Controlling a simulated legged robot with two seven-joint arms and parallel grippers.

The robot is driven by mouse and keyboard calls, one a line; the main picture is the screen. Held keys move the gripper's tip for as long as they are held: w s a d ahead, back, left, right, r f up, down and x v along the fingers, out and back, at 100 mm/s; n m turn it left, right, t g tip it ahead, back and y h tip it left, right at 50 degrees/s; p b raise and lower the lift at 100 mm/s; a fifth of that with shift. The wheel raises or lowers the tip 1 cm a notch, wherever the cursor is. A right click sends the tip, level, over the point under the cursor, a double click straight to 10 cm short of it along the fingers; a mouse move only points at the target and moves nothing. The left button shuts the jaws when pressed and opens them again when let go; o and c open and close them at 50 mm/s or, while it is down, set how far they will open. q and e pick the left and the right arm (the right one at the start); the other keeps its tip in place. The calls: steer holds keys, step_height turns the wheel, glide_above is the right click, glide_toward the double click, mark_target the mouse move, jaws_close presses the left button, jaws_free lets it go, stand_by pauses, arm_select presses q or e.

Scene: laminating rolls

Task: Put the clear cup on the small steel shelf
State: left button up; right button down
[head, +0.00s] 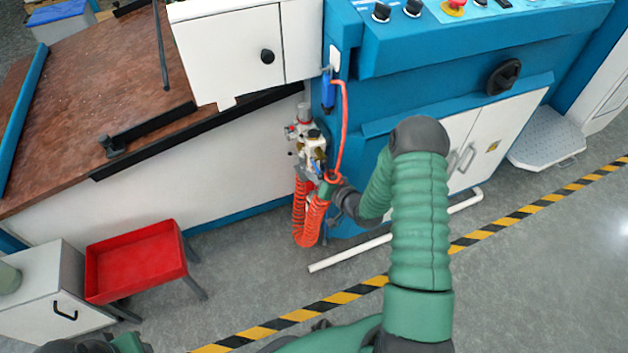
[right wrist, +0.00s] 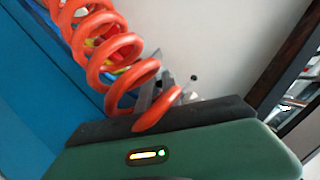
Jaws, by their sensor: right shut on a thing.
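My right gripper (head: 327,184) is in front of the blue machine, just below a small air-regulator unit (head: 314,145) and against an orange coiled hose (head: 308,215). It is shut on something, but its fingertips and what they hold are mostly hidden. In the right wrist view the orange coil (right wrist: 128,68) crosses in front of grey finger-like parts (right wrist: 152,88). I cannot make out the clear cup in either view. I cannot pick out the small steel shelf for certain. My left gripper's fingers do not show; only a bit of that arm is at the lower left.
A red tray stand (head: 135,262) and a pale cabinet (head: 50,300) stand at the lower left. A white pipe (head: 350,252) lies on the floor. A tread-plate step (head: 545,145) is at the right. The floor at the lower right is clear.

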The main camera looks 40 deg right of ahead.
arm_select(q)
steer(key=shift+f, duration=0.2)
arm_select(e)
steer(key=shift+f, duration=0.2)
steer(key=shift+a+f, duration=0.1)
steer(key=shift+f, duration=0.05)
steer(key=c, duration=1.8)
jaws_free()
